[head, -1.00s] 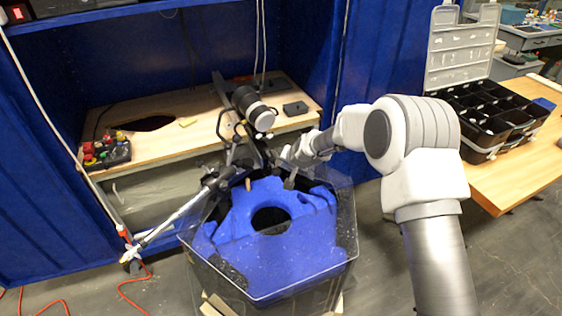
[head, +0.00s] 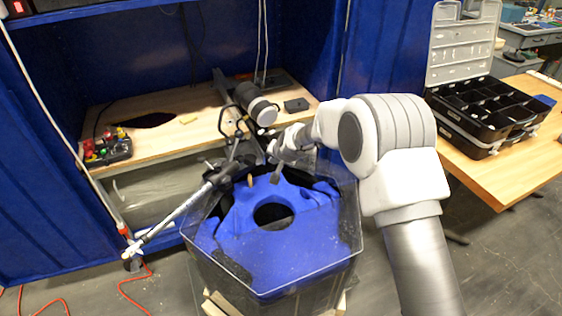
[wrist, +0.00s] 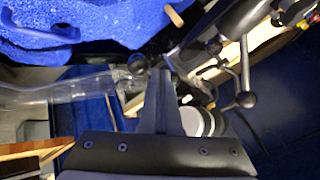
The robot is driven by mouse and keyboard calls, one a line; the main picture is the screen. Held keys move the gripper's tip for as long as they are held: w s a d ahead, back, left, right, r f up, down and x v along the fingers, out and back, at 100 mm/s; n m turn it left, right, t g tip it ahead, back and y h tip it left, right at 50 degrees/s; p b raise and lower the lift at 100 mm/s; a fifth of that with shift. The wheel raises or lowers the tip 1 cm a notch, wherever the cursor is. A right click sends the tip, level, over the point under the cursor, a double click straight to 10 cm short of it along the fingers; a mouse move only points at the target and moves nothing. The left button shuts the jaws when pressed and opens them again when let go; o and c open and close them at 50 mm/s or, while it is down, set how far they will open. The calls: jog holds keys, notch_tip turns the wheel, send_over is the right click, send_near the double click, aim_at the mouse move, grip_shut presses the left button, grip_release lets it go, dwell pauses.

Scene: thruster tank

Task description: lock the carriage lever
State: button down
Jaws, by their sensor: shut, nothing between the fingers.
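My gripper (head: 275,178) is shut and empty, above the back rim of the tank in the head view. In the wrist view its fingertips (wrist: 158,72) point up the picture, close beside a dark ball knob (wrist: 137,63). Two more ball-ended levers lie to the right: a larger knob (wrist: 245,99) on a bent metal rod and a smaller knob (wrist: 213,46). I cannot tell which is the carriage lever, or whether the fingers touch the nearest knob. The carriage with its black and white cylinder (head: 256,103) stands behind the tank, partly hidden by my arm.
The clear-walled tank (head: 352,235) holds a blue block (head: 235,228) with a round hole. A silver pole (head: 178,212) slants off the left side. A wooden bench (head: 200,105) stands behind, with a control box (head: 105,148). A black organiser case (head: 485,115) sits on the right table.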

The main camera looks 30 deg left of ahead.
jog(key=shift+s+a, duration=0.45)
jog(key=shift+a, duration=0.3)
